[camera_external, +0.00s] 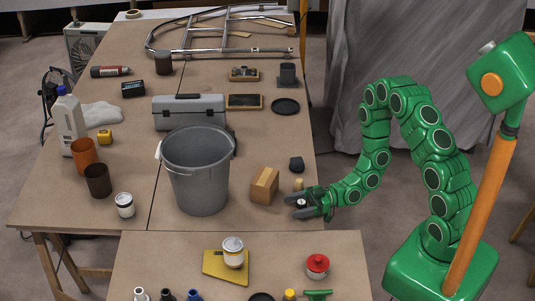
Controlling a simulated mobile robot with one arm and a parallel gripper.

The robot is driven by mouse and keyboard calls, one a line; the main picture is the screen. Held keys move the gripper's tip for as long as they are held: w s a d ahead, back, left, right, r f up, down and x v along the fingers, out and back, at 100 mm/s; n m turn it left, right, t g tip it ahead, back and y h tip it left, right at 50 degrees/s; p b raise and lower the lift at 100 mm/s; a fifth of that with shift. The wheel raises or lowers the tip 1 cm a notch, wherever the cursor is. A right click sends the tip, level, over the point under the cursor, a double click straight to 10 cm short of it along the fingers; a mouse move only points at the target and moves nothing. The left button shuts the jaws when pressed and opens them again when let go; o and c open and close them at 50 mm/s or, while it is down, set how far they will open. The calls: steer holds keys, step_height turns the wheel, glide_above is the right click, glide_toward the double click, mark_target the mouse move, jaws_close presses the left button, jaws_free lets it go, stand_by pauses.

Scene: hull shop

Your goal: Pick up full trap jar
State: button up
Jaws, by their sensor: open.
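My gripper (299,205) is low over the right edge of the large table, with its dark fingers pointing left and apart. A small dark-topped item with a pale rim (302,203) shows between or just behind the fingers; it is too small to tell whether it is the trap jar or whether the fingers touch it. No label is readable.
A wooden block (264,186) stands left of my gripper, with a big grey bucket (198,180) beyond it. A small tan peg (299,184) and a dark lump (296,164) lie just behind my gripper. Small bottles (167,295) line the front table's near edge.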

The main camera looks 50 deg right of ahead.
steer(key=shift+c, duration=0.2)
steer(key=c, duration=1.1)
steer(key=shift+o, duration=0.2)
steer(key=v, duration=1.8)
